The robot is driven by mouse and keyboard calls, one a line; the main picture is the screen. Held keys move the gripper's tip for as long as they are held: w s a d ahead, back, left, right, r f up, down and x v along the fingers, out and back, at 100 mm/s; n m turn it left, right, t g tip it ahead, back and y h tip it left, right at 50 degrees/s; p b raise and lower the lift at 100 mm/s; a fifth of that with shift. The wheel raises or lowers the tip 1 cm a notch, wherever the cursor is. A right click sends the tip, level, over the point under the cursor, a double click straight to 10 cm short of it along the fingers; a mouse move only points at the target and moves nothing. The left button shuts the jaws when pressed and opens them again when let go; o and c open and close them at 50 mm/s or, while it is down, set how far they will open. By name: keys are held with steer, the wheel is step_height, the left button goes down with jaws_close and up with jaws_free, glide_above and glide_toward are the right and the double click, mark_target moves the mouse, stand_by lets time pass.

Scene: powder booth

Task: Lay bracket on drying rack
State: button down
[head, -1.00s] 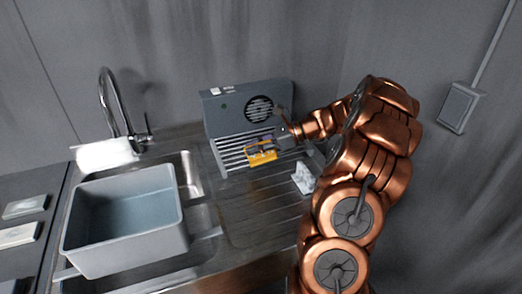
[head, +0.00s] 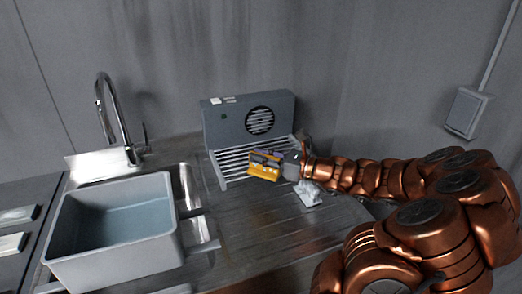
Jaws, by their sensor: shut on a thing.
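My copper arm reaches in from the right. My gripper (head: 273,161) is at the front right part of the drying rack (head: 229,164), a slatted grey rack in front of a grey unit with a round vent. It is shut on the bracket (head: 264,173), a yellow-orange piece with a purple bit showing near the fingers. The bracket is at the rack's front edge; I cannot tell whether it touches the slats. The fingers hide part of the bracket and the rack's right side.
A grey tub (head: 112,250) with water sits in the sink at left, below a chrome faucet (head: 118,120). A small white object (head: 309,193) lies on the ribbed drainboard (head: 255,225) right of the rack. The drainboard's middle is clear. A wall box (head: 466,112) hangs at right.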

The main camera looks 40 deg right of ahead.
steer(key=w+d+p, duration=0.1)
steer(key=w+d, duration=0.1)
steer(key=w, duration=0.2)
steer(key=w+d+f+p, duration=0.1)
steer(key=w+d, duration=0.2)
steer(key=w, duration=0.1)
steer(key=w+d+p, duration=0.1)
steer(key=w+d, duration=0.2)
steer(key=w, duration=0.1)
steer(key=shift+d+f, duration=0.1)
steer(key=shift+f, duration=0.05)
steer(key=shift+f+p, duration=0.65)
steer(key=shift+f, duration=1.15)
steer(key=c, duration=1.1)
jaws_free()
steer(key=b+v, duration=0.2)
steer(key=v, duration=1)
